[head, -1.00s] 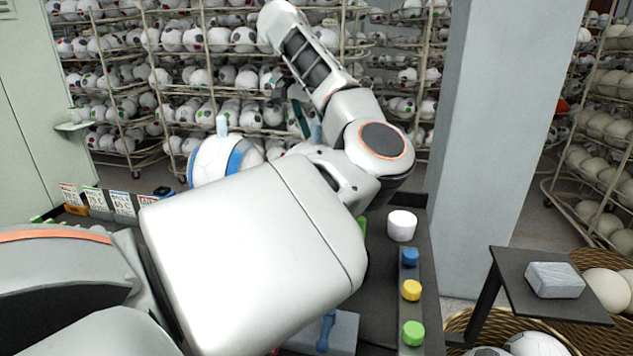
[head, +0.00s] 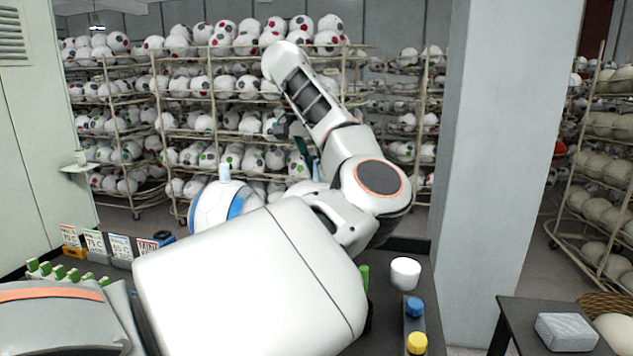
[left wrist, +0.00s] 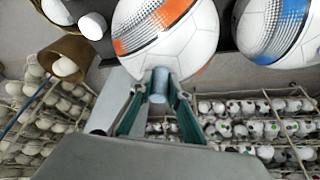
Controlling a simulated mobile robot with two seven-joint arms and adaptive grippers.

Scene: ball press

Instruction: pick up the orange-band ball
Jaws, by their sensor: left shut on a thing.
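The orange-band ball (left wrist: 165,30) is white with an orange and dotted band and shows at the top of the left wrist view. A grey-blue peg (left wrist: 158,84) stands out from it. My left gripper (left wrist: 157,92) is shut on this peg, with a green-lined finger on each side. In the head view my left gripper (head: 314,168) is partly hidden behind my arm, and the ball is mostly hidden there too. I cannot tell whether the ball touches the surface under it. My right gripper is not in view.
A blue-band ball (head: 215,208) with a pale peg stands to the left; it also shows in the left wrist view (left wrist: 280,28). A white cylinder (head: 405,273), a blue knob (head: 414,307) and a yellow knob (head: 416,343) are at right. Racks of balls (head: 215,95) stand behind.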

